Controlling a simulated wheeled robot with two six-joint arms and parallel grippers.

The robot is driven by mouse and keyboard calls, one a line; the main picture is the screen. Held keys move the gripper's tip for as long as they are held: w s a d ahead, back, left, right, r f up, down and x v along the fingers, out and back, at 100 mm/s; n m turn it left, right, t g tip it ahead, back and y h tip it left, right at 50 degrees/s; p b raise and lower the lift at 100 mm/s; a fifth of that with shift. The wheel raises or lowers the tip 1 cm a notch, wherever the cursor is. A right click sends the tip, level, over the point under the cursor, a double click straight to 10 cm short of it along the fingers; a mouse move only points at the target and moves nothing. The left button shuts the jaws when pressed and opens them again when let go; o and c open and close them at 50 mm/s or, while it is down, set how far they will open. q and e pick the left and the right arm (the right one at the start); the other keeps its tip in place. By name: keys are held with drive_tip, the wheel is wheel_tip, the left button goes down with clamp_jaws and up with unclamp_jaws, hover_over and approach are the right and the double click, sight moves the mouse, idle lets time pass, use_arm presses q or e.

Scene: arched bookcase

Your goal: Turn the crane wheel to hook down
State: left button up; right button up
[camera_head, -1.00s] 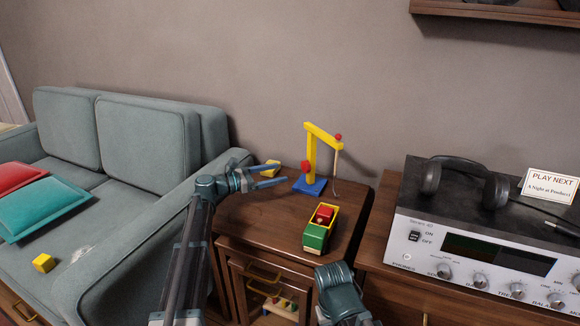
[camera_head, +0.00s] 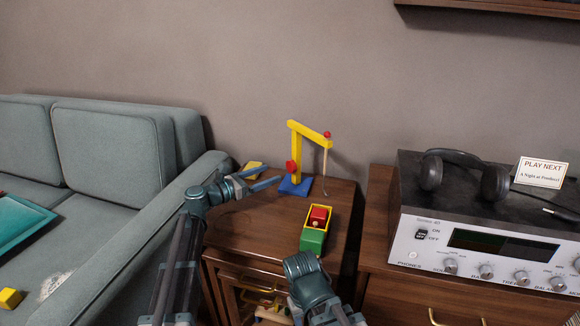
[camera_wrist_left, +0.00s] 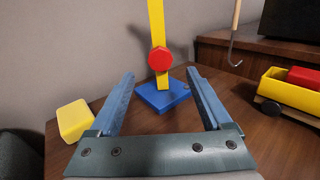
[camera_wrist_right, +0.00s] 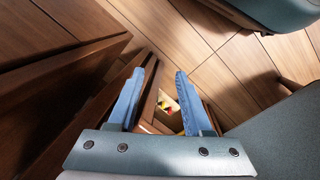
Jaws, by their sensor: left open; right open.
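The toy crane (camera_head: 303,148) has a yellow post and arm on a blue base and stands at the back of the small wooden cabinet. Its red wheel (camera_head: 291,167) is low on the post and faces my left gripper; it also shows in the left wrist view (camera_wrist_left: 161,60). The hook (camera_wrist_left: 235,55) hangs from the arm on the right, above the cabinet top. My left gripper (camera_head: 262,178) is open and empty, in front of the crane, with the wheel ahead between its fingers. My right gripper is open and empty in the right wrist view (camera_wrist_right: 160,95), low beside the cabinet.
A toy truck (camera_head: 314,238) with a red load stands on the cabinet (camera_head: 265,226), right of my left gripper. A yellow block (camera_wrist_left: 74,120) lies left of the crane. The sofa (camera_head: 130,145) is at the left. A stereo (camera_head: 480,250) with headphones (camera_head: 465,168) stands at the right.

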sight(289, 167)
use_arm(q)
drive_tip(key=x, duration=0.9)
drive_tip(key=shift+w+d, duration=0.15)
drive_tip(key=shift+w, duration=0.05)
drive_tip(key=c, duration=1.3)
drive_tip(key=shift+m, duration=1.4)
clamp_jaws()
